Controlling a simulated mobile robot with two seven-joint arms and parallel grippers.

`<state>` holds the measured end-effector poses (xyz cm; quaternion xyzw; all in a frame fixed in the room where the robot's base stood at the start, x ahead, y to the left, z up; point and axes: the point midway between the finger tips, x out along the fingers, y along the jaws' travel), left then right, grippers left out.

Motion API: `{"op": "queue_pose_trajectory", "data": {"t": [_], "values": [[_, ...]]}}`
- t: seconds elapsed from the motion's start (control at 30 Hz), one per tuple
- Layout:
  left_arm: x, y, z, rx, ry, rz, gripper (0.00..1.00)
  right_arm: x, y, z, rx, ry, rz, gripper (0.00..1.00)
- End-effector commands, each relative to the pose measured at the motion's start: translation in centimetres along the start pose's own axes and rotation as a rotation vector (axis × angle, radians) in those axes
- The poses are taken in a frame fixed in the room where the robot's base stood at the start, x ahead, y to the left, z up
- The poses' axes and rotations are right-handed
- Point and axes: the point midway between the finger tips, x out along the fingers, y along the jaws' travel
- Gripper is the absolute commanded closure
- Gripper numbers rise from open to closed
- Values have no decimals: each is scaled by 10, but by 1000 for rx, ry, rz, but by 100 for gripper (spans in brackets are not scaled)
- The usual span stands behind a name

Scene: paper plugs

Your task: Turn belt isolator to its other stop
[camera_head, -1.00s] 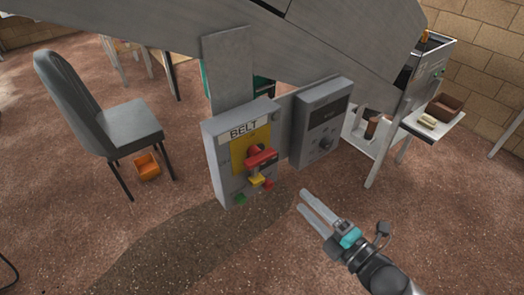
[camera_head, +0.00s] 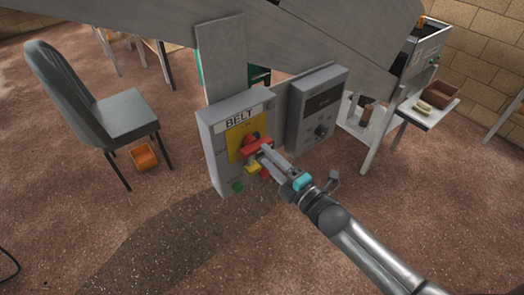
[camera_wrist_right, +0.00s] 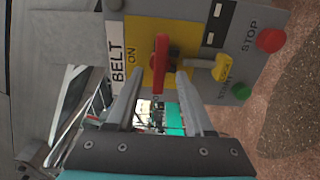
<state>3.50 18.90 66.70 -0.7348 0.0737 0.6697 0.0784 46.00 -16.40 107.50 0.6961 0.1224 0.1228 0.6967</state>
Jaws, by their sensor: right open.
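The belt isolator is a red handle (camera_head: 252,146) on a yellow plate (camera_head: 236,146), on a grey box (camera_head: 212,155) labelled BELT. In the right wrist view the handle (camera_wrist_right: 161,62) stands upright in the picture, with ON on the plate to its left. In the head view it lies roughly level, crosswise below the label. My right gripper (camera_head: 264,153) is at the front of the box. In the wrist view its open fingers (camera_wrist_right: 160,77) point at the plate, one on each side of the handle's lower end. A gap shows on both sides, so it is not gripped. My left gripper is not in view.
A yellow switch (camera_wrist_right: 222,68), a red STOP button (camera_wrist_right: 270,40) and a green START button (camera_wrist_right: 241,91) sit close to the handle. A second control box (camera_head: 318,108) stands to the right, with the sloping grey conveyor (camera_head: 300,50) above. The floor in front is free.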

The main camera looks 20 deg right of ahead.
Motion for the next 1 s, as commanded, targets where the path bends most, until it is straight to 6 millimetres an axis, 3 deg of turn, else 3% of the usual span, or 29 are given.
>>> {"op": "queue_pose_trajectory", "data": {"t": [0.23, 0.67, 1.0], "values": [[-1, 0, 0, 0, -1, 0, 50, 26, 0, 0, 1, 0, 1, 48], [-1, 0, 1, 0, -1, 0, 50, 32, 0, 0, 1, 0, -1, 48], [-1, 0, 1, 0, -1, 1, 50, 31, 0, 0, 1, 0, 0, 86]]}}
